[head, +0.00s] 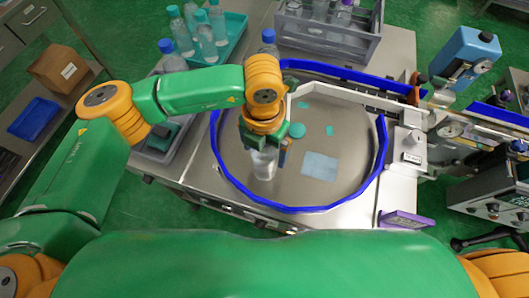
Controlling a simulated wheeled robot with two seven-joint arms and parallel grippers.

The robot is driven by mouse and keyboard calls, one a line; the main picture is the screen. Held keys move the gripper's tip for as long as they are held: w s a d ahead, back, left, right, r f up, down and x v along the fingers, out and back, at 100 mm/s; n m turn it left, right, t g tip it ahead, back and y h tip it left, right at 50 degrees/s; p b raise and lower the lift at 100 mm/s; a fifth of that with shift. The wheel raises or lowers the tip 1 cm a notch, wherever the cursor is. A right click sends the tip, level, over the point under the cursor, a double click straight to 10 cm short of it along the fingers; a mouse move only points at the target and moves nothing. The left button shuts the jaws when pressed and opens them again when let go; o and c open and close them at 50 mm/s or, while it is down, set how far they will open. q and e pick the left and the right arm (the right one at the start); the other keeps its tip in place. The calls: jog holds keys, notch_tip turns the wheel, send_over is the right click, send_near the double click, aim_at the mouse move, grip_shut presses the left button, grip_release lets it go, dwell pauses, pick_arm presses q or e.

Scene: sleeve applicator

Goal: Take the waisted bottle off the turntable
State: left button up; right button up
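The round grey turntable (340,125) fills the middle of the head view, with a blue rail around its edge. A pale, see-through bottle (264,165) stands on its left part. My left gripper (264,148) is right above and around the top of this bottle, pointing down. The gripper body hides the bottle's upper part, so its waist is not clear. Whether the fingers touch or grip it cannot be told. My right gripper is out of view.
A teal disc (297,130) and a light-blue sheet (320,166) lie on the turntable. A white guide bar (345,99) crosses its back. Blue-capped bottles stand in a teal tray (234,22) at the back left. A grey crate (330,42) holds more bottles behind.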

pick_arm(q)
jog(key=shift+s+r, duration=0.1)
jog(key=shift+s, duration=0.15)
jog(key=c, duration=1.1)
grip_shut()
jog(key=shift+w, duration=0.15)
